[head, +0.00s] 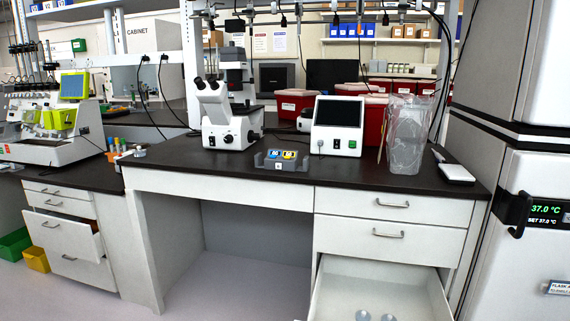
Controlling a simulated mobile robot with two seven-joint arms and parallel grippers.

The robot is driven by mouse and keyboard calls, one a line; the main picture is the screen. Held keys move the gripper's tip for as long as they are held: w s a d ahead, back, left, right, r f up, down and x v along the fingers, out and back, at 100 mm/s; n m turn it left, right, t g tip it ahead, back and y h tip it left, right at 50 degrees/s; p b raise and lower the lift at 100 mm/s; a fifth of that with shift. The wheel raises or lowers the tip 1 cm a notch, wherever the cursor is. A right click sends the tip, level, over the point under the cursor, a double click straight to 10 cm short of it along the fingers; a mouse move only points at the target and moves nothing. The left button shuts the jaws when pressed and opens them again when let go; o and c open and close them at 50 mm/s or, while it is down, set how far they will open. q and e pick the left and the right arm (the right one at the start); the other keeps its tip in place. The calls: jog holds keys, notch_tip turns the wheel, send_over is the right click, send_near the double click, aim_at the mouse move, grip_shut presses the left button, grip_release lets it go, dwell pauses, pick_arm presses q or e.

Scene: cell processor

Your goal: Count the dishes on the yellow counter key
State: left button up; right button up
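A small grey counter (279,167) sits on the black benchtop in front of the microscope. It has a blue key at left and a yellow key (290,155) at right; any reading is too small to make out. Two round, clear things that look like dishes (362,315) (388,317) lie in the open lower drawer (340,275), cut off by the bottom edge of the picture. Whether more lie beyond that edge is hidden. Neither of my grippers is in view.
A white microscope (225,130) stands behind the counter at left, and a white device with a dark screen (337,130) behind it at right. A clear bag-lined container (407,135) stands farther right. The benchtop's front strip is clear. An incubator (530,240) stands at far right.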

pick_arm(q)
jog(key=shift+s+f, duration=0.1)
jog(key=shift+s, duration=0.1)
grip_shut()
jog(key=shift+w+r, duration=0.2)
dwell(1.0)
